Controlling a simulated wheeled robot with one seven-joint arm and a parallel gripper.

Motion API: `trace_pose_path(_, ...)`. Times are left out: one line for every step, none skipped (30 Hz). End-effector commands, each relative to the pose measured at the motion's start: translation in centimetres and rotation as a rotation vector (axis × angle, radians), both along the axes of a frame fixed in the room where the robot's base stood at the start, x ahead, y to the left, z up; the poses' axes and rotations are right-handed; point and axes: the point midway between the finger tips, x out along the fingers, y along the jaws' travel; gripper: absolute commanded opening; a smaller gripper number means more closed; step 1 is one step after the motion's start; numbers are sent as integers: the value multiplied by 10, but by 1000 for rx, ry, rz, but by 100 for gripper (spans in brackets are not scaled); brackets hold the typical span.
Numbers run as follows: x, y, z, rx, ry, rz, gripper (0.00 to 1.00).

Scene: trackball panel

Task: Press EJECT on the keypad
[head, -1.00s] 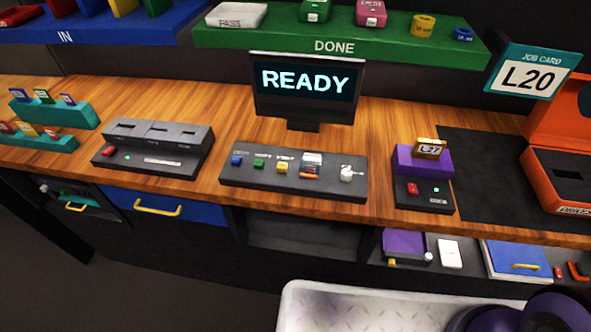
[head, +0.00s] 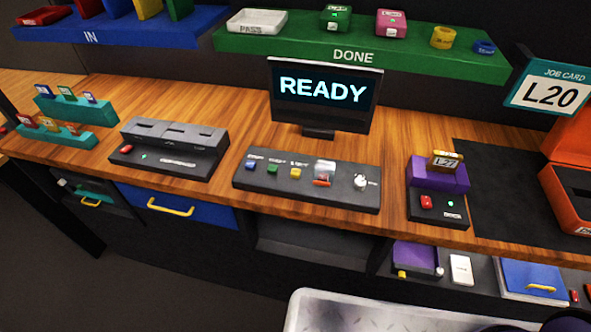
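The dark keypad (head: 335,199) lies on the wooden bench below a monitor (head: 322,92) that reads READY. From left to right it carries a blue button (head: 250,166), a green button (head: 272,167), a yellow button (head: 295,173), a red-orange part (head: 321,183) under a clear cover (head: 325,168), and a white knob or ball (head: 361,182). The small labels above the buttons are too small to read, so I cannot tell which one is EJECT. My gripper is out of view.
A grey slotted box (head: 172,140) stands left of the keypad, and a purple-topped device (head: 438,176) with a red button stands right. A dark mat (head: 500,190) and orange case (head: 565,190) lie farther right. Green and blue shelves hang above. A pale tray (head: 400,312) is in front.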

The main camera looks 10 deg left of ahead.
Motion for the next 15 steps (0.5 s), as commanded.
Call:
trace_pose_path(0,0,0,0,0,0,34)
trace_pose_path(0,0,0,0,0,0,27)
trace_pose_path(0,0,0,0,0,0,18)
trace_pose_path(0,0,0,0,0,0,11)
trace_pose_path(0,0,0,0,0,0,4)
trace_pose_path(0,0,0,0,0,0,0)
trace_pose_path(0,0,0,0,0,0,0)
trace_pose_path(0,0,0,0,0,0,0)
trace_pose_path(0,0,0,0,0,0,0)
trace_pose_path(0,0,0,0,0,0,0)
trace_pose_path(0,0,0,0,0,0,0)
trace_pose_path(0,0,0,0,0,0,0)
trace_pose_path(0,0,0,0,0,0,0)
trace_pose_path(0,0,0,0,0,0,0)
trace_pose_path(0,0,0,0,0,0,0)
